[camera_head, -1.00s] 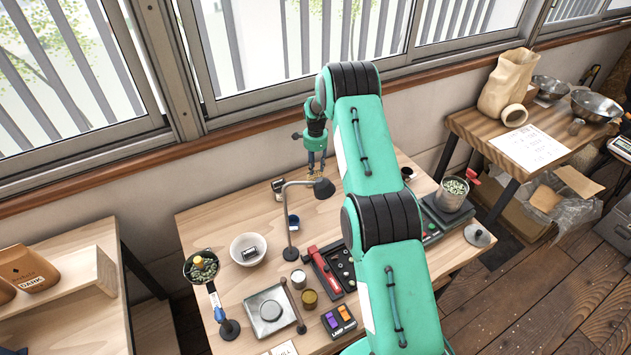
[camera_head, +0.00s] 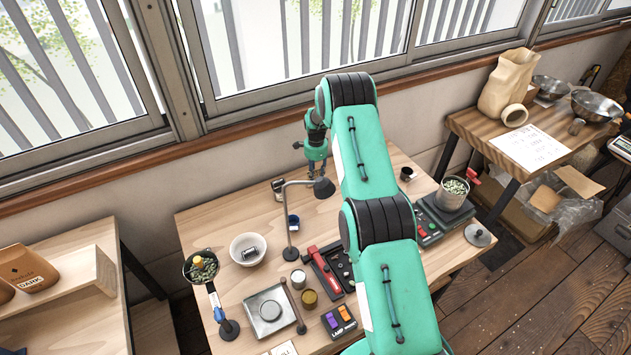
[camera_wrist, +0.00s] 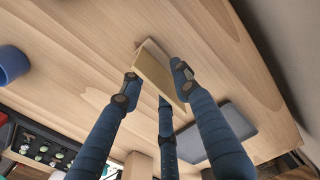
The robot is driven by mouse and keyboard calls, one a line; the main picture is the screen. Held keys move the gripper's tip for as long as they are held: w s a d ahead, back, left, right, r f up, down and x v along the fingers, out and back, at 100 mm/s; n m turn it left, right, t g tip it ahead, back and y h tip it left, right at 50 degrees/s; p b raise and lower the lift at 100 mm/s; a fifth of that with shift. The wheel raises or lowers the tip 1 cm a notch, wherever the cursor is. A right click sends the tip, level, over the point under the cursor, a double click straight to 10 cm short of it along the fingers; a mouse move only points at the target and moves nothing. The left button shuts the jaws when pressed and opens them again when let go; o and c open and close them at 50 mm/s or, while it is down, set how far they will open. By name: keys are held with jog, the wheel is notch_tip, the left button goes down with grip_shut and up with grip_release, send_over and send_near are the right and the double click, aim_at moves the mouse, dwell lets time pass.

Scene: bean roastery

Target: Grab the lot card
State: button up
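In the wrist view, a thin tan card-like piece (camera_wrist: 154,72) stands up from the wooden table and is probably the lot card; no writing on it is legible. My gripper (camera_wrist: 158,88) has its three blue fingers spread around this piece, with tips apart and close to it. I cannot make out firm contact. In the head view my gripper (camera_head: 316,168) is low over the back of the middle table, partly behind the lamp head, and the card is not clearly visible there.
A dark flat plate (camera_wrist: 216,132) lies beside the card, and a blue cup (camera_wrist: 12,64) is to the left. A white bowl (camera_head: 248,247) and a tool tray (camera_head: 325,270) stand nearer the front.

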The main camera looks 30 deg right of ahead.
jog(key=shift+c, duration=0.5)
grip_shut()
jog(key=shift+r, duration=0.15)
jog(key=shift+r, duration=0.45)
notch_tip(320, 180, up, 3)
jog(key=shift+f, duration=0.1)
jog(key=s+a, duration=0.2)
jog(key=s, duration=0.5)
jog(key=s+a+r+p, duration=0.1)
jog(key=s+a, duration=0.2)
jog(key=s, duration=0.5)
jog(key=shift+s+d, duration=0.1)
